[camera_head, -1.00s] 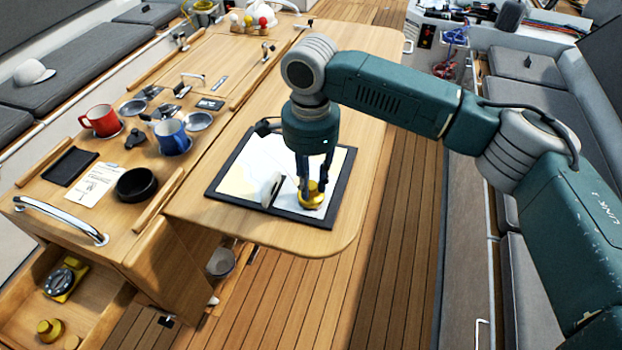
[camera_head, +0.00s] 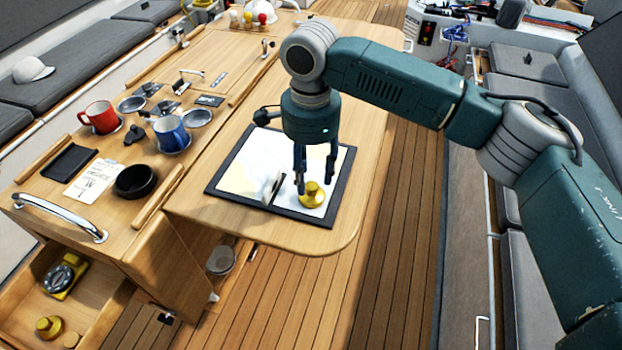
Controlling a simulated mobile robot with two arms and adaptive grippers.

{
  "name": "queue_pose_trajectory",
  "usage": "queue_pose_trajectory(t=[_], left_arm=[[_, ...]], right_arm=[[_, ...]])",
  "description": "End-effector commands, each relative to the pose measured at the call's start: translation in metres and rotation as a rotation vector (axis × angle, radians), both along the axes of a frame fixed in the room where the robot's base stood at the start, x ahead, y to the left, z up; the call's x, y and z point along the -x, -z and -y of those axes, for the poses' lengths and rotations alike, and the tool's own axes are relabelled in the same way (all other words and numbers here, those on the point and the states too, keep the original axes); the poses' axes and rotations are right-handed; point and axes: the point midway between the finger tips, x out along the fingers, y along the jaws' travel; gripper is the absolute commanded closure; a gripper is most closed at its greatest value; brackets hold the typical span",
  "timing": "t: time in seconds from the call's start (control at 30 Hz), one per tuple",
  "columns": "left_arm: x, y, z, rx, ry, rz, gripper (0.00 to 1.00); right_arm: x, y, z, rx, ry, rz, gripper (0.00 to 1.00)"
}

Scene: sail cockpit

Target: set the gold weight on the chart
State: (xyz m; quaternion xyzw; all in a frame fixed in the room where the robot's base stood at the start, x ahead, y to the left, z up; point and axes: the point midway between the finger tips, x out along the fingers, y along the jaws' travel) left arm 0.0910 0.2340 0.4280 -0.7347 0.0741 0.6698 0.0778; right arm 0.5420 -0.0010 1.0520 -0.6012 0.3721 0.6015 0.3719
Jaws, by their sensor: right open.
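A gold weight (camera_head: 312,197) stands upright on the chart (camera_head: 246,172), near the right front corner of its dark-framed board. My right gripper (camera_head: 315,188) is open, with its fingers just above and behind the weight's knob. The fingers look clear of the weight, though the exact gap is hard to tell. A second gold weight (camera_head: 49,327) lies in the open drawer at the lower left. My left gripper is not in view.
A dark upright piece with a light face (camera_head: 273,187) stands on the chart left of the weight. A red mug (camera_head: 101,117), a blue mug (camera_head: 171,134) and a black bowl (camera_head: 136,181) stand on the left counter. The table's front edge (camera_head: 290,246) is clear.

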Motion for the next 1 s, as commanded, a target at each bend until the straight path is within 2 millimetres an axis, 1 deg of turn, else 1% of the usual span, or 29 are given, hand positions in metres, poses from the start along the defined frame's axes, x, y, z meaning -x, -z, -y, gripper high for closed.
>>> queue_pose_trajectory(t=[0.03,0.3,0.4,0.5,0.67,1.0], left_arm=[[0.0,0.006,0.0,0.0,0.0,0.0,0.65],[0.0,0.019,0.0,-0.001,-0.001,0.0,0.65],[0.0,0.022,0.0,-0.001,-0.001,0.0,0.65],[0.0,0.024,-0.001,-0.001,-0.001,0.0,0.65],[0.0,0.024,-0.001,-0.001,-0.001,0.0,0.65],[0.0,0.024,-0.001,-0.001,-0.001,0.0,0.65]], right_arm=[[-0.001,-0.008,-0.001,-0.002,-0.001,0.004,0.58],[-0.001,-0.066,-0.001,-0.001,0.001,0.003,0.58],[-0.001,-0.083,-0.001,0.0,0.001,0.003,0.58],[0.0,-0.093,0.0,0.0,0.001,0.001,0.58],[0.0,-0.101,0.0,0.001,0.0,0.0,0.58],[0.0,-0.101,0.0,0.001,0.0,0.0,0.58]])
